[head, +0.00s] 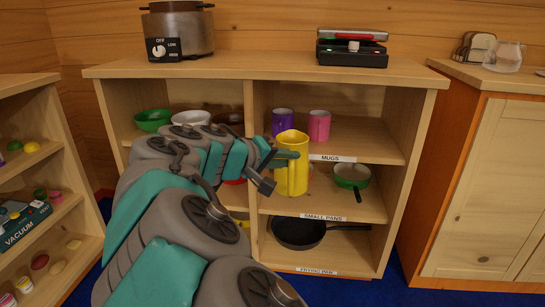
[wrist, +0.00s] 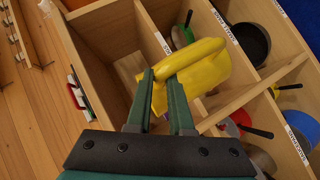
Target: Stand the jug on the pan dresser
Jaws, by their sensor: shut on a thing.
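A yellow jug (head: 292,178) is held upright in front of the right half of the pan dresser (head: 262,70), at about the height of the mug shelf. My gripper (head: 280,158) is shut on the jug's handle side. In the wrist view the two green fingers of my gripper (wrist: 171,82) close on the handle of the jug (wrist: 208,75). The dresser is an open wooden shelf unit, with labels for mugs, small pans and frying pan. My arm hides much of its left half.
On the dresser top are a slow cooker (head: 178,32) at left and a dark grill (head: 352,48) at right, with clear room between. Purple (head: 282,122) and pink (head: 319,125) mugs stand behind the jug. A cabinet (head: 490,180) at right bears a glass pitcher (head: 504,57).

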